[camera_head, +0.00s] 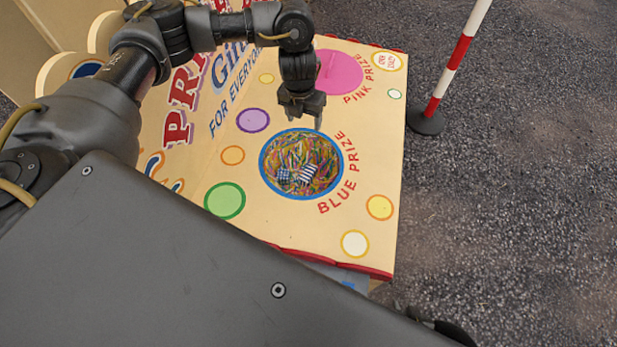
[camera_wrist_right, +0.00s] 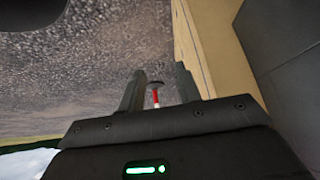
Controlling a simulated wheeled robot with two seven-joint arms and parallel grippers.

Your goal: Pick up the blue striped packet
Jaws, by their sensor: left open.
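A blue and white striped packet (camera_head: 308,173) lies in the round blue-rimmed hole marked BLUE PRIZE, on coloured shredded filling. A second small dark blue and white patterned packet (camera_head: 283,175) lies just left of it. My left gripper (camera_head: 303,117) is open and empty, above the panel at the hole's far edge, apart from both packets. My right gripper (camera_wrist_right: 159,70) is open and empty in the right wrist view, away from the packets, which do not show there.
The cream prize panel (camera_head: 335,225) has painted dots and a blue-rimmed hole (camera_head: 343,158). A pink disc (camera_head: 340,72) marked PINK PRIZE lies behind. A red and white post (camera_head: 450,70) stands on the tarmac at the right, where the ground is otherwise clear.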

